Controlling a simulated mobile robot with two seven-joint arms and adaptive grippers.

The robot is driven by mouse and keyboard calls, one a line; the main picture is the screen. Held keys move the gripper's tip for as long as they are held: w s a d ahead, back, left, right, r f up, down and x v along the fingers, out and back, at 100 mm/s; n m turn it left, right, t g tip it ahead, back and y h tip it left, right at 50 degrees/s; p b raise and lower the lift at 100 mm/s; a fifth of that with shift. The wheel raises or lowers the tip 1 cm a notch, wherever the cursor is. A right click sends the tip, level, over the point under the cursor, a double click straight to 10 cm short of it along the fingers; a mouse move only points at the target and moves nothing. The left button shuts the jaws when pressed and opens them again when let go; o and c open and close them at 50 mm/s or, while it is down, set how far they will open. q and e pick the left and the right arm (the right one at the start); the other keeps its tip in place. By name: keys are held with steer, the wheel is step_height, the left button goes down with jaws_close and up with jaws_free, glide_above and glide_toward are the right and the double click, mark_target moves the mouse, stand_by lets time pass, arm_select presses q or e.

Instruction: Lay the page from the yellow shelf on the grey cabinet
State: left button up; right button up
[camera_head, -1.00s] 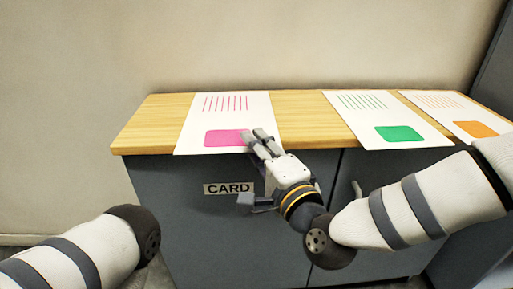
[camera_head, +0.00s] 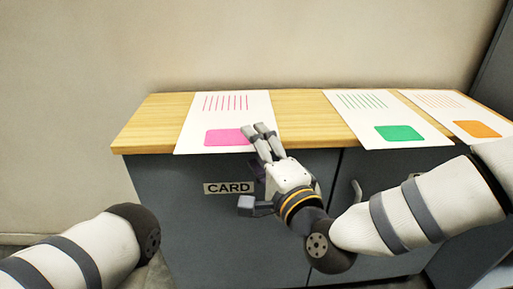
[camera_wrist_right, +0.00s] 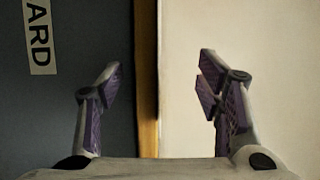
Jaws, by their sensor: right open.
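The grey cabinet (camera_head: 225,225) has a light wooden top and a CARD label on its front. A white page with pink lines and a pink block (camera_head: 238,110) lies flat on the left part of the top, its near edge at the cabinet's front edge. My right gripper (camera_head: 258,148) is open at that near edge, with two fingertips over the pink block's right corner and a purple pad lower, in front of the cabinet. In the right wrist view the fingers (camera_wrist_right: 160,62) stand apart on either side of the wooden edge. The yellow shelf and my left gripper are not visible.
A page with a green block (camera_head: 375,108) and a page with an orange block (camera_head: 455,105) lie further right on the same top. Bare wood (camera_head: 300,115) shows between the pink and green pages. A wall stands behind.

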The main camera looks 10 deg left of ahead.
arm_select(q)
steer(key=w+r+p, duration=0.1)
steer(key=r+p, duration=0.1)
steer(key=p, duration=0.1)
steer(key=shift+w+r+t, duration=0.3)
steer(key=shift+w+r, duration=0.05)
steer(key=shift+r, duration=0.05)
arm_select(e)
steer(key=s+d, duration=0.2)
steer(key=s, duration=0.6)
steer(key=shift+d, duration=0.2)
steer(key=shift+s, duration=0.1)
arm_select(q)
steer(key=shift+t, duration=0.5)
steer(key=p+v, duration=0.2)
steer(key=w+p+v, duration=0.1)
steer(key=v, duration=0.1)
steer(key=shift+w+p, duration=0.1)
steer(key=shift+p, duration=0.3)
arm_select(e)
steer(key=s+r, duration=0.2)
steer(key=r, duration=0.1)
steer(key=s+r, duration=0.1)
steer(key=r, duration=0.1)
steer(key=shift+d, duration=0.4)
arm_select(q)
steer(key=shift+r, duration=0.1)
